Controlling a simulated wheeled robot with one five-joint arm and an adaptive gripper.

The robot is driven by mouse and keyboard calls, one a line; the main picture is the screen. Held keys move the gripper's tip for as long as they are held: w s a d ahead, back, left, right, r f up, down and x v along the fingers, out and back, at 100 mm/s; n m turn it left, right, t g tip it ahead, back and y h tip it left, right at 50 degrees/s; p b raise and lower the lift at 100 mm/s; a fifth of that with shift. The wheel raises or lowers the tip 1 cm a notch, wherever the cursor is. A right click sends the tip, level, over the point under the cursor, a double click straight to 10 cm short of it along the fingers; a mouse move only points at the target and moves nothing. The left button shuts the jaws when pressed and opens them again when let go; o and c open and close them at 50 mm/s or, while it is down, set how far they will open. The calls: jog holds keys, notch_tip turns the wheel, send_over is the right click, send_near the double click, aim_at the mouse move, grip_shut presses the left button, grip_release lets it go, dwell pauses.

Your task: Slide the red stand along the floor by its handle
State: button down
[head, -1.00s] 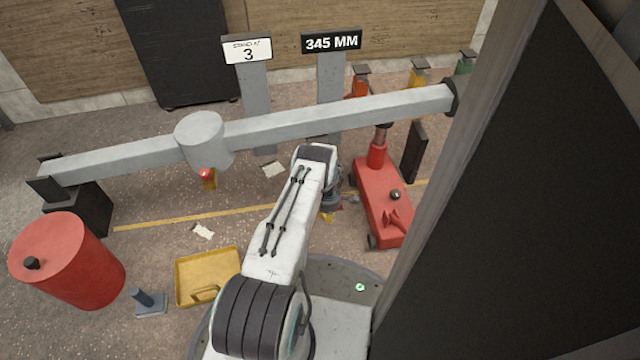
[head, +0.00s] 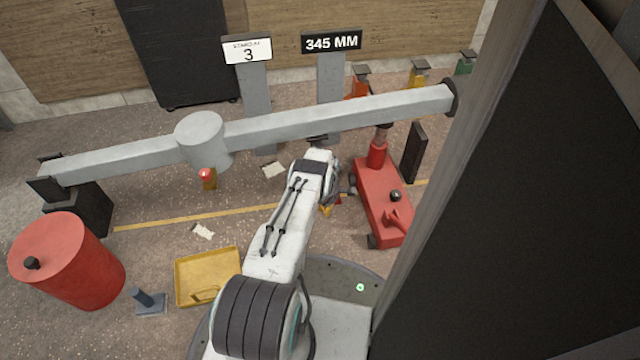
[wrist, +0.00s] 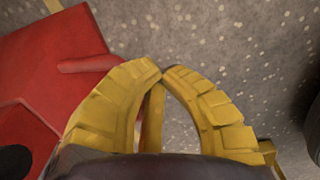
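A red stand (head: 358,88) with a dark top plate stands on the floor at the back right, partly hidden behind the grey beam. I cannot make out its handle. My gripper (head: 328,210) is low over the floor in the middle of the head view, mostly behind my wrist, and well in front of that stand. In the wrist view its yellow ribbed fingers (wrist: 163,72) curve together and their tips almost meet, with no held object visible between them. A red wheeled jack (head: 380,200) is just to its right; its red body (wrist: 50,60) fills the left of the wrist view.
The grey beam (head: 330,118) crosses the scene above the floor. A yellow stand (head: 418,75) and a green one (head: 466,64) are to the right of the red stand. A yellow tray (head: 207,264) and a red drum (head: 65,258) are at left. A grey post (head: 400,230) blocks the right.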

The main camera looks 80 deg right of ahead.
jog(key=shift+r, duration=0.15)
jog(key=shift+s+a+p, duration=0.2)
jog(key=shift+a+p, duration=0.25)
jog(key=shift+p, duration=0.2)
jog(key=shift+s+a+p, duration=0.2)
jog(key=shift+a+p, duration=0.25)
jog(key=shift+p, duration=0.2)
notch_tip(320, 180, up, 10)
jog(key=p, duration=0.7)
dwell(0.3)
